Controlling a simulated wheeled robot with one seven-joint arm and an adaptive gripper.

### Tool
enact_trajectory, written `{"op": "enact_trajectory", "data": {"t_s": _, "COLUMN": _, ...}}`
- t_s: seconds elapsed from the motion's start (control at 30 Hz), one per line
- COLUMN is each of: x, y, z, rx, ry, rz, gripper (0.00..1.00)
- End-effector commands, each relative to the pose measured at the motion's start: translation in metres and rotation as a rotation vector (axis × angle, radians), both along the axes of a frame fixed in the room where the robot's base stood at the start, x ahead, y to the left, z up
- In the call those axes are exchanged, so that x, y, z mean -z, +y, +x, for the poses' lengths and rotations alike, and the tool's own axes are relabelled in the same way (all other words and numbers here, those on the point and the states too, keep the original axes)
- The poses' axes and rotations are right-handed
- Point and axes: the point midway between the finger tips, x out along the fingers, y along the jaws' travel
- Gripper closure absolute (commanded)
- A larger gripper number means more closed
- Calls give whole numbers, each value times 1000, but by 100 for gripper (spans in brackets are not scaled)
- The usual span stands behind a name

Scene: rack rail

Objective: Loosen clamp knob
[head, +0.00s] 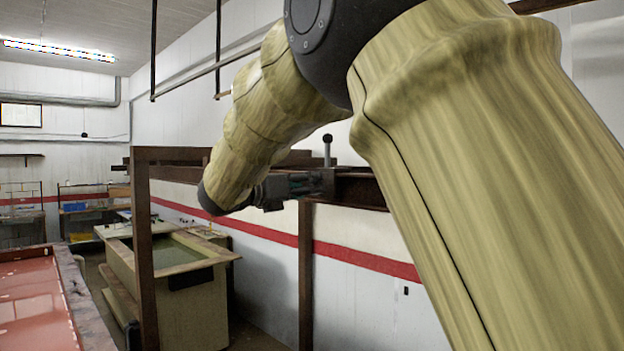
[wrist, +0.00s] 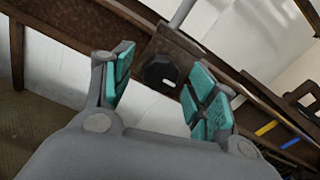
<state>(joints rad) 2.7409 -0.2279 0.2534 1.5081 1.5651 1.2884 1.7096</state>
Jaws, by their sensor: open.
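The clamp knob (wrist: 160,71) is dark and many-sided, and in the wrist view it sits on a brown clamp plate against the rail (wrist: 95,32). My gripper (wrist: 158,84) is open, with one teal-padded finger to each side of the knob. The knob appears between the fingertips, slightly beyond them; I cannot tell whether either pad touches it. In the head view my gripper (head: 298,185) is at the brown rail (head: 358,188), beside a short post with a round dark top (head: 327,139). The knob is hidden there.
A brown upright post (head: 143,250) stands left of my arm, and another upright (head: 305,270) stands below the rail. A tank with a wide rim (head: 235,258) stands behind. A red-topped table (head: 35,300) is at the lower left. Blue and yellow strips (wrist: 266,128) show at the right.

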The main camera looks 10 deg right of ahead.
Motion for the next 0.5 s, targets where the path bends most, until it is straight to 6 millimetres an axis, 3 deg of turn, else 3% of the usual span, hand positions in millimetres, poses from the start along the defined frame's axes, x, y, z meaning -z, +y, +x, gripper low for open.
{"op": "enact_trajectory", "data": {"t_s": 0.47, "x": 1, "y": -10, "z": 5, "rx": 1, "ry": 1, "rz": 0, "gripper": 42}}
{"op": "enact_trajectory", "data": {"t_s": 0.5, "x": 1, "y": -10, "z": 5, "rx": 1, "ry": 0, "rz": 1, "gripper": 50}}
